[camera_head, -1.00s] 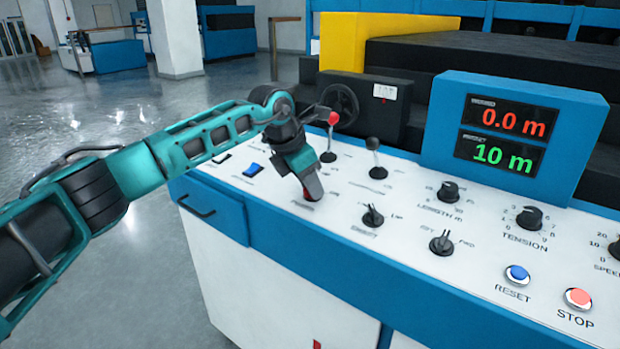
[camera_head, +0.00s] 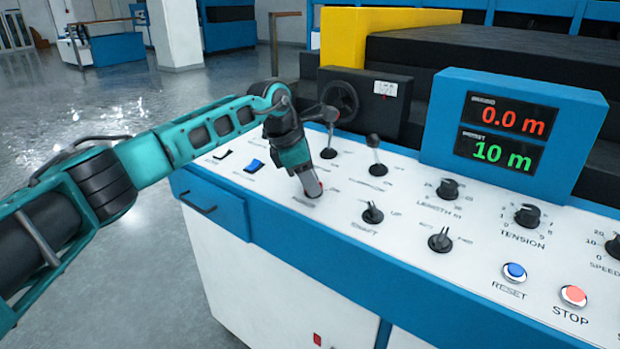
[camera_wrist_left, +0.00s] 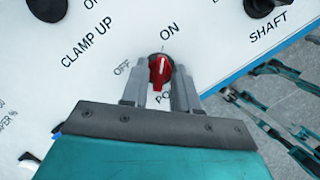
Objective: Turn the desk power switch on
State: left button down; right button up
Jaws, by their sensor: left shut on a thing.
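The desk power switch (camera_wrist_left: 159,72) is a red rotary knob on the white panel, between an OFF label at its left and an ON label above it in the left wrist view. Its handle stands nearly upright in that view, towards ON. My left gripper (camera_wrist_left: 160,92) is shut on the knob, with one grey finger at each side. My right gripper is not in view.
Two dark-balled levers (camera_head: 375,155) and a handwheel (camera_head: 340,98) stand behind the gripper. The display (camera_head: 510,125) reads 0.0 m and 10 m. Reset (camera_head: 514,272) and stop (camera_head: 573,296) buttons are front right.

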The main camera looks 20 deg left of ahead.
pick_arm(q)
jog(key=c, duration=1.2)
grip_release()
jog(key=v, duration=1.3)
jog(key=shift+f, duration=0.1)
